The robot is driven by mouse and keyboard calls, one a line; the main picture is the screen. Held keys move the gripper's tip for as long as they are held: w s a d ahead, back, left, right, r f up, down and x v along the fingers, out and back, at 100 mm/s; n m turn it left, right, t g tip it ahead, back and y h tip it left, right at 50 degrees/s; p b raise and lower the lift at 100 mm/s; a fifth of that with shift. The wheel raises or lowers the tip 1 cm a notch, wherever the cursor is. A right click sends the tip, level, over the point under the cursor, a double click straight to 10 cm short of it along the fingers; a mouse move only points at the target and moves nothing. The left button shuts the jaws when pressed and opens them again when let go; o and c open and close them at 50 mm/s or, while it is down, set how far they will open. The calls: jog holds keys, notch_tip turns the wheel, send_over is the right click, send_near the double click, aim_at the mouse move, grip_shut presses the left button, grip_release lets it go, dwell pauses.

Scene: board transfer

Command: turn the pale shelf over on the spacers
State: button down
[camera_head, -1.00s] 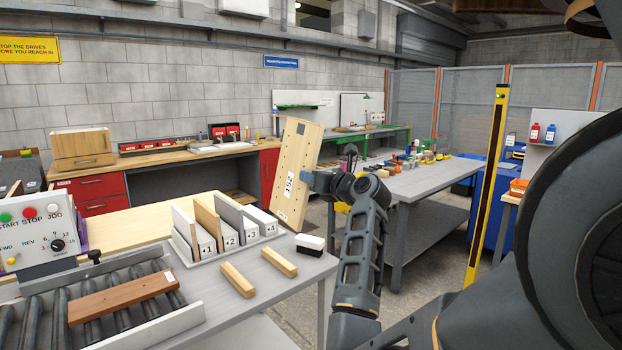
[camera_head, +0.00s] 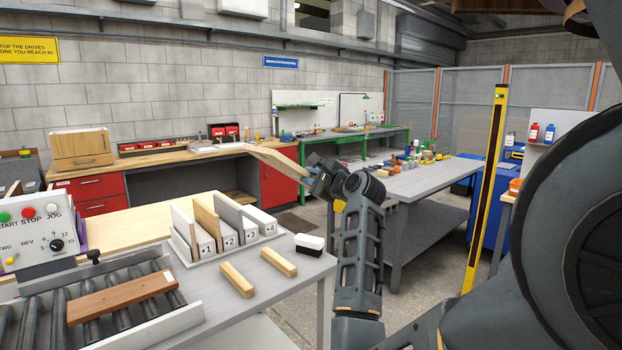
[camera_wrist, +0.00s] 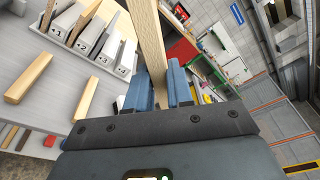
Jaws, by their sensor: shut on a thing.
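The pale shelf (camera_head: 279,161) is in my gripper (camera_head: 314,178), held in the air above and behind the right end of the near table. In the head view it shows nearly edge-on, a thin strip sloping down to the right into the jaws. In the wrist view the shelf (camera_wrist: 148,42) runs up from between the blue fingers (camera_wrist: 160,88), which are shut on it. The two wooden spacers lie apart on the grey table, the left spacer (camera_head: 237,280) and the right spacer (camera_head: 278,262), with nothing on them. The shelf's label is out of sight.
A rack (camera_head: 184,250) with several upright boards stands left of the shelf. A black-and-white brush (camera_head: 309,244) lies near the table's right edge. A brown board (camera_head: 122,298) lies on the rollers at left. A yellow post (camera_head: 487,185) stands to the right.

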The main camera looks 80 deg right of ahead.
jog(key=n+b, duration=0.1)
jog(key=n, duration=0.4)
jog(key=shift+h, duration=0.3)
jog(key=n+b, duration=0.1)
jog(key=n, duration=0.3)
jog(key=shift+g+h+b, duration=0.3)
jog(key=n+b, duration=0.2)
jog(key=n, duration=0.3)
jog(key=shift+f, duration=0.1)
jog(key=n+b, duration=0.1)
jog(key=n, duration=0.1)
jog(key=shift+n+h, duration=0.4)
jog(key=n+b, duration=0.3)
jog(key=shift+s+n, duration=0.1)
jog(key=shift+n, duration=0.2)
jog(key=n+t+b, duration=0.1)
jog(key=n+b, duration=0.2)
jog(key=n, duration=0.2)
jog(key=n+b, duration=0.5)
jog(key=n, duration=0.2)
jog(key=shift+n+t+b, duration=0.3)
jog(key=shift+t, duration=0.1)
jog(key=shift+r+n+y+b, duration=0.2)
jog(key=shift+n+y+b, duration=0.25)
jog(key=shift+n, duration=0.75)
jog(key=shift+f, duration=0.1)
